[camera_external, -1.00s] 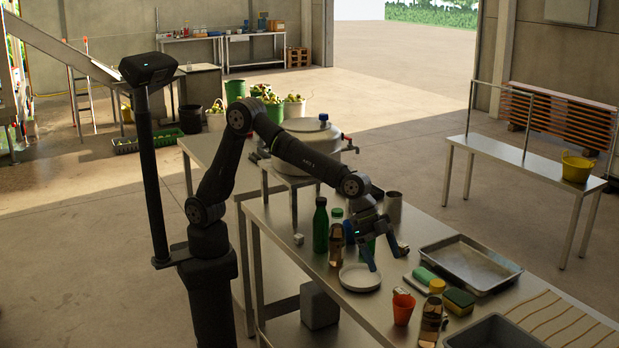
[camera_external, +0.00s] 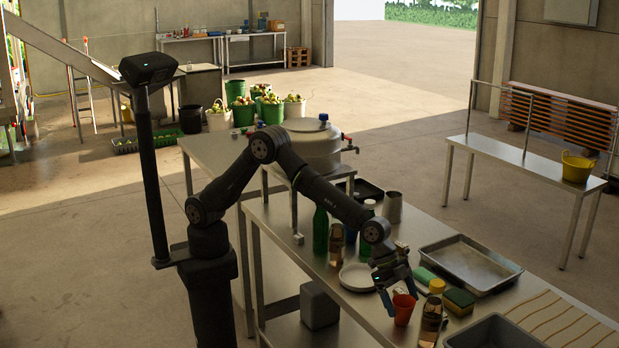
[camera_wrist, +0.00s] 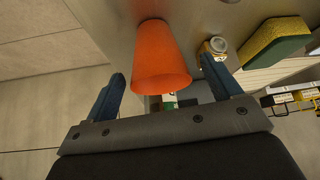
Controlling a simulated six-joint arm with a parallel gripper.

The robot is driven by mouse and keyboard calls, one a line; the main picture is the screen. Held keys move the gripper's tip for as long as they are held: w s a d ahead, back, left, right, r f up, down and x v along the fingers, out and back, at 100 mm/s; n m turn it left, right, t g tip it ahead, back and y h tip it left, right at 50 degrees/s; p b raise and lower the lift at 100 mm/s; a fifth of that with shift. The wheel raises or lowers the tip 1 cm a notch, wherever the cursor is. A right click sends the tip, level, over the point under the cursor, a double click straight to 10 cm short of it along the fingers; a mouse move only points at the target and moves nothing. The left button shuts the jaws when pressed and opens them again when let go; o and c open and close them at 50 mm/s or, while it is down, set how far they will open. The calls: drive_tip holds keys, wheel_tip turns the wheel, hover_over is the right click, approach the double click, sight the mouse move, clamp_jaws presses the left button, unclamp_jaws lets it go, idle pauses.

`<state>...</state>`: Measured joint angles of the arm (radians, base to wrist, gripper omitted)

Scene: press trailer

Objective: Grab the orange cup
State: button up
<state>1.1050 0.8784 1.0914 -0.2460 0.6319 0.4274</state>
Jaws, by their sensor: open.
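The orange cup (camera_external: 404,309) stands upright near the front edge of the steel table (camera_external: 345,301). In the wrist view the cup (camera_wrist: 160,58) shows just beyond and between my two blue fingers. My gripper (camera_external: 401,297) is open at the cup, with one finger on either side of it in the external view. In the wrist view my gripper (camera_wrist: 168,88) holds nothing. I cannot tell whether a finger touches the cup.
A brown bottle (camera_external: 430,322) stands close right of the cup. A yellow-green sponge (camera_external: 459,302) and a metal tray (camera_external: 440,259) lie beyond. A white plate (camera_external: 355,278) is to the left, with a green bottle (camera_external: 320,230) behind it.

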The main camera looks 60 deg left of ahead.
sight(409, 317)
drive_tip(key=shift+x, duration=1.6)
drive_tip(key=shift+d+r, duration=0.1)
drive_tip(key=shift+d, duration=0.05)
drive_tip(key=c, duration=1)
drive_tip(key=shift+r, duration=0.1)
